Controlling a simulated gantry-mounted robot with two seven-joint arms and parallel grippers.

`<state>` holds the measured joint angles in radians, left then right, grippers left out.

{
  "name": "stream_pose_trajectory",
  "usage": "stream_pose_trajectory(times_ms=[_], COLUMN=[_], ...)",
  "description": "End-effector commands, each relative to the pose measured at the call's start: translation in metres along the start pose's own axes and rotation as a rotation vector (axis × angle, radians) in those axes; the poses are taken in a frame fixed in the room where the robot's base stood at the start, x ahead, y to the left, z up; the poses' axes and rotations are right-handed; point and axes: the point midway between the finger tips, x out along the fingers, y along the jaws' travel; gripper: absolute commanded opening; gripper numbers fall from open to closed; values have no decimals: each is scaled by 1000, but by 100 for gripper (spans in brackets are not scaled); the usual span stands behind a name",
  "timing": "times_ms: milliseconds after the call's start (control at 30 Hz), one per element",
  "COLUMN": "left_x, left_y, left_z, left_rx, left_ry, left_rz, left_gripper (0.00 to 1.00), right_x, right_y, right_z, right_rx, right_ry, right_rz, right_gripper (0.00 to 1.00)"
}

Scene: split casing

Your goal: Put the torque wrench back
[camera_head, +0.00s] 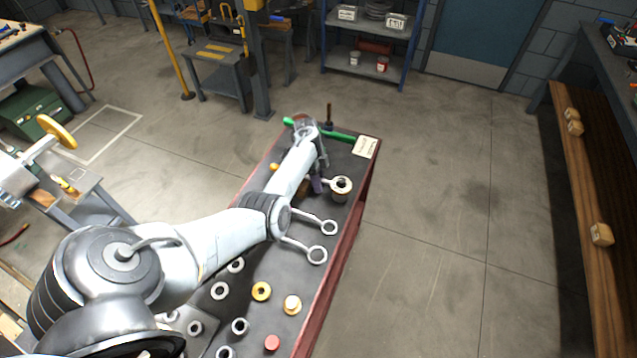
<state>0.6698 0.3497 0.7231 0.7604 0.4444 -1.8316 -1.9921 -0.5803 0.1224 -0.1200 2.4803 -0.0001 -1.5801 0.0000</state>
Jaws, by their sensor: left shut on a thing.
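My left arm reaches over the red-sided bench (337,262) to its far end. My left gripper (304,122) is there, small and partly hidden by its own wrist. It is shut on a long green bar (340,136), which looks like the torque wrench. The bar lies across the far end of the bench and shows on both sides of the gripper. Whether it touches the bench top cannot be told. A dark upright peg (329,115) stands just behind the bar. My right gripper is not in view.
A pale label card (366,146) lies at the far right corner. A cup-like part (341,188), two ring-ended rods (317,255) and several rings (261,291) lie on the bench. Open floor lies to the right.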

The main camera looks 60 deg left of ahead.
Motion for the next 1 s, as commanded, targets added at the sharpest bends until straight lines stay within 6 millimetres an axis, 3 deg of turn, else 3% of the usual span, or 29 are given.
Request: stream_pose_trajectory(times_ms=[533, 567, 733, 1000], left_x=[4, 3, 4, 4], left_y=[-2, -2, -2, -1], left_z=[1, 1, 1, 2], left_rx=[0, 0, 0, -1], left_ry=[1, 0, 0, -1], left_rz=[-1, -2, -1, 1], left_gripper=[0, 26, 51, 51], right_x=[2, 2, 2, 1], right_y=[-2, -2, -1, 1], right_z=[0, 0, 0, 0], right_rx=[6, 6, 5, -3], right_ry=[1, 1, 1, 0], right_rz=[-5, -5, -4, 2], right_gripper=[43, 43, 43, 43])
